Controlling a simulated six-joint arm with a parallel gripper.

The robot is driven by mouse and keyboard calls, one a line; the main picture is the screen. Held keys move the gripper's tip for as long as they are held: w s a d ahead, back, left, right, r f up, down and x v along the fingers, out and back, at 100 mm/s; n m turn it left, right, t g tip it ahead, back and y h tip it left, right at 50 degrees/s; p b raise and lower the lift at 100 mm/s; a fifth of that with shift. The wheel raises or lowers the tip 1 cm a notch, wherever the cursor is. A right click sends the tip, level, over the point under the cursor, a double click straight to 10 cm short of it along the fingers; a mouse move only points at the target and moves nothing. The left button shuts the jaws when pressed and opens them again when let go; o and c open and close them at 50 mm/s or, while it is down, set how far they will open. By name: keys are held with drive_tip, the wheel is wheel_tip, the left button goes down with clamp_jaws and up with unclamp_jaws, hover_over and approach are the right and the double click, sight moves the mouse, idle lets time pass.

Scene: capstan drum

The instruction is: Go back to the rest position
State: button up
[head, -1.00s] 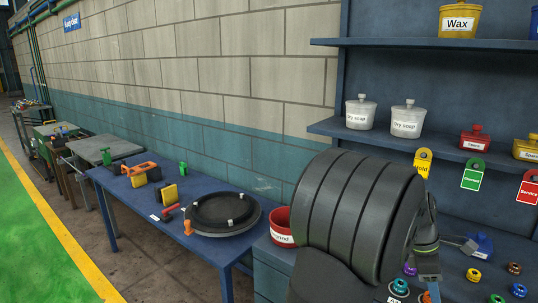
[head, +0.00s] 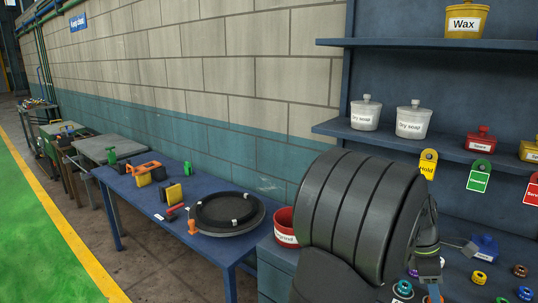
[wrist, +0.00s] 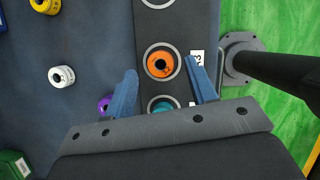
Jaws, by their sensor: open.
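My gripper (wrist: 163,82) shows in the wrist view with its two blue fingers apart and nothing between them held. It is above a dark strip of round recesses. An orange ring (wrist: 160,65) sits in one recess just past the fingertips, and a teal ring (wrist: 162,107) sits in another, partly covered by the gripper body.
Loose coloured rings, such as a white one (wrist: 61,76) and a purple one (wrist: 104,104), lie left of the strip. Shelves (head: 390,44) with labelled pots stand at the back. A red bin (head: 285,227) and a blue table (head: 150,206) are left of the drum shape.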

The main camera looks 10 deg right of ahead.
drive_tip(key=v, duration=0.9)
drive_tip(key=x, duration=1.1)
drive_tip(key=shift+s+d+f, duration=0.1)
drive_tip(key=shift+s+f, duration=0.05)
drive_tip(key=shift+f, duration=0.2)
wheel_tip(320, 180, up, 5)
drive_tip(key=shift+s+f, duration=0.1)
drive_tip(key=shift+s, duration=0.05)
drive_tip(key=s+r, duration=0.7)
drive_tip(key=s, duration=0.4)
drive_tip(key=w+d+f+n+t, duration=0.1)
drive_tip(key=w+d+n+t, duration=0.2)
drive_tip(key=d+n, duration=0.45)
drive_tip(key=shift+h, duration=0.4)
drive_tip(key=w+f, duration=0.2)
drive_tip(key=w, duration=0.1)
drive_tip(key=w+f, duration=0.3)
drive_tip(key=w, duration=0.1)
drive_tip(key=w+d+f, duration=0.1)
drive_tip(key=w+f, duration=0.1)
drive_tip(key=w, duration=0.2)
drive_tip(key=shift+w+d+f, duration=0.15)
drive_tip(key=shift+w+f, duration=0.1)
